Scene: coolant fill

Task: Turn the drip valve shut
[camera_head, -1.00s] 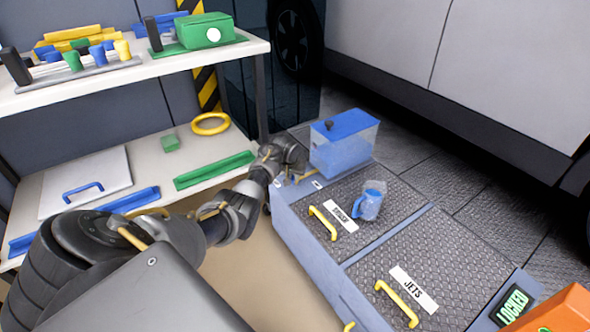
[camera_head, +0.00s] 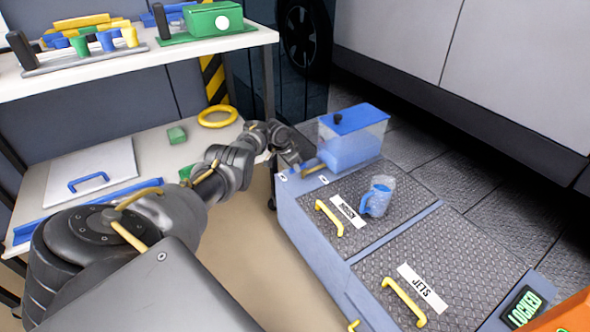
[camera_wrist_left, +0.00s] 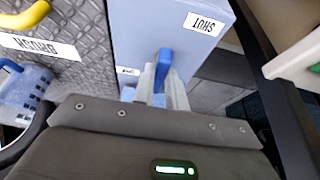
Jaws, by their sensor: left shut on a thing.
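The drip valve's blue lever (camera_wrist_left: 163,68) stands at the middle of the left wrist view, between the fingers of my left gripper (camera_wrist_left: 162,88). The gripper is shut on it. A white label reading SHUT (camera_wrist_left: 205,23) appears upside down beyond the lever, on the blue-grey cart top. In the head view my left gripper (camera_head: 301,166) is at the cart's far left corner, beside the clear tank with blue liquid and a blue lid (camera_head: 352,120). The valve body is mostly hidden there by the gripper. My right gripper is in neither view.
The cart (camera_head: 330,265) has treadplate lids with yellow handles (camera_head: 405,300). A blue jug (camera_head: 378,197) stands on the nearer-to-tank lid. A two-level shelf (camera_head: 150,66) is at left. An orange box (camera_head: 565,316) is at lower right, and a vehicle's side is behind.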

